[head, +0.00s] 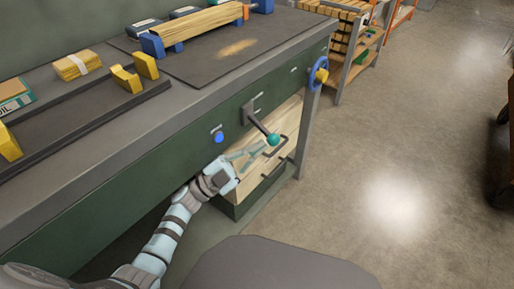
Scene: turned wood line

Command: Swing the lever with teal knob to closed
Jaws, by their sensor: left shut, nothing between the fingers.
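The lever (257,122) is a dark arm mounted on the green front panel of the workbench. It slants down and to the right from its bracket and ends in a round teal knob (273,139). My left gripper (262,148) is shut and empty, with its fingertips just below and left of the knob. I cannot tell whether the fingertips touch the knob. My right gripper is not in view.
A blue button (219,136) sits left of the lever, and a blue and yellow handwheel (319,73) is on the bench's right end. Wooden drawers (284,122) with dark handles lie behind my gripper. Open floor (400,150) extends to the right.

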